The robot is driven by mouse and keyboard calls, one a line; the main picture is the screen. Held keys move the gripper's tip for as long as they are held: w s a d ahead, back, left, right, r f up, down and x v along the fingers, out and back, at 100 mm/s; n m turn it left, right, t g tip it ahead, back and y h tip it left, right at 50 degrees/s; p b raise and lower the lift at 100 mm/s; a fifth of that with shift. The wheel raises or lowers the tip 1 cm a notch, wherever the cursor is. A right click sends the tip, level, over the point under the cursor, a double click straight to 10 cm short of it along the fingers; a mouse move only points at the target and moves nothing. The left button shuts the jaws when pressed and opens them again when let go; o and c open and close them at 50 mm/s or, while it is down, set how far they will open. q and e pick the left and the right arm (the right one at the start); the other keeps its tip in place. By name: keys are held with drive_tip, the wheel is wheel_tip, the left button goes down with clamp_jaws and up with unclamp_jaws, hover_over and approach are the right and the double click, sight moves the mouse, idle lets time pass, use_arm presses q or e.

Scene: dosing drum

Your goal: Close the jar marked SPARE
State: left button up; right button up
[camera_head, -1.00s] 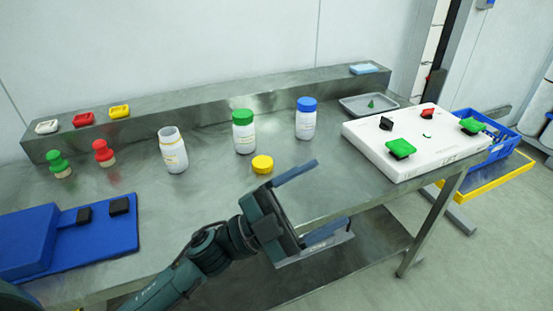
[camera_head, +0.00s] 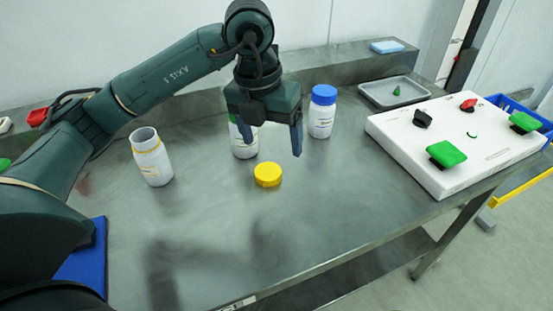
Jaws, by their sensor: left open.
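An uncapped white jar (camera_head: 153,162) with a yellow ring at its neck stands upright on the left of the steel table. A yellow lid (camera_head: 268,175) lies on the table to its right, apart from it. Lettering on the jars is too small to read, so I cannot tell which is marked SPARE. My left gripper (camera_head: 271,146) points down, open and empty, above and behind the yellow lid. It hides the top of a second white jar (camera_head: 245,148). A third white jar (camera_head: 321,120) with a blue lid stands to the right. My right gripper is out of view.
A white panel (camera_head: 407,163) with green, red and black knobs sits at the right. A grey tray (camera_head: 421,99) lies behind it. A blue mat (camera_head: 84,262) is partly hidden by my arm. The table's front middle (camera_head: 230,240) is clear.

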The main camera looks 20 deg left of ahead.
use_arm(q)
drive_tip(key=shift+w+a+r+n+t+y, duration=0.15)
drive_tip(key=shift+w+a+r+y, duration=0.2)
drive_tip(key=shift+a, duration=0.25)
drive_tip(key=shift+w+a+r+n+t+y, duration=0.15)
drive_tip(key=shift+w+a+r+y, duration=0.2)
drive_tip(key=shift+a, duration=0.25)
hover_over(268, 171)
drive_tip(key=f, duration=0.8)
drive_tip(key=shift+s, duration=0.4)
drive_tip(key=shift+w+f, duration=0.15)
drive_tip(key=shift+f, duration=1.15)
drive_tip(key=shift+w+f, duration=0.15)
drive_tip(key=shift+f, duration=1.15)
drive_tip(key=shift+c, duration=0.2)
